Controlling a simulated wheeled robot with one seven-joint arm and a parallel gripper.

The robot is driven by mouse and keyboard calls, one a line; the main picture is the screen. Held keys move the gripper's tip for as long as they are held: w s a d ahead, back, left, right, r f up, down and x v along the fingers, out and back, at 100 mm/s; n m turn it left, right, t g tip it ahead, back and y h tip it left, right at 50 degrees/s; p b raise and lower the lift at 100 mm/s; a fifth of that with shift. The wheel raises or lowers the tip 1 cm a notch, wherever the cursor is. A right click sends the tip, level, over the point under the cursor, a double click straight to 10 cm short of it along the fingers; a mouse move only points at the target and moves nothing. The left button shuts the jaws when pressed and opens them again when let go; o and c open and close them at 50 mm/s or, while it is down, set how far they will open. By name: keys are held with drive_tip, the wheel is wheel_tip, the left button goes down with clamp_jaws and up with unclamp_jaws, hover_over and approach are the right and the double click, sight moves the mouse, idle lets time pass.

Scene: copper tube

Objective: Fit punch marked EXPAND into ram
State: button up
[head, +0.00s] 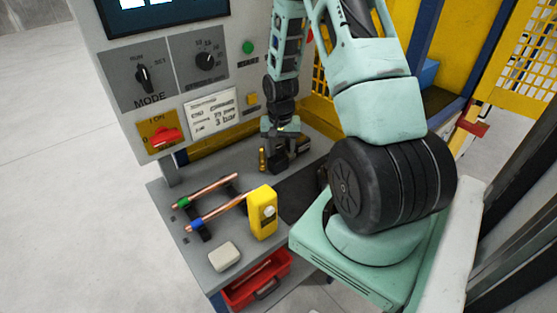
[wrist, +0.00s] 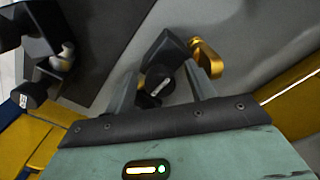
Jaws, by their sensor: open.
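My gripper (wrist: 163,90) points down over the back of the grey bench, and in the head view (head: 280,133) it hangs below the control panel. Its two fingers are open. Between them in the wrist view is a dark round piece with a small white marking (wrist: 160,87); the marking is too small to read, so I cannot tell whether it is the EXPAND punch. A brass-coloured piece (wrist: 207,58) stands just beside the right finger, and shows in the head view (head: 262,159). A dark fixture with a bright metal part (wrist: 65,58) is at the wrist view's upper left; I cannot tell which part is the ram.
Two copper tubes (head: 207,190) lie across black supports on the bench. A yellow device (head: 262,212) and a pale block (head: 224,256) are near the front. A red bin (head: 257,281) sits below. The control panel (head: 160,75) rises behind at left.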

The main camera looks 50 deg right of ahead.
clamp_jaws()
drive_tip(key=shift+r, duration=0.1)
idle(1.2)
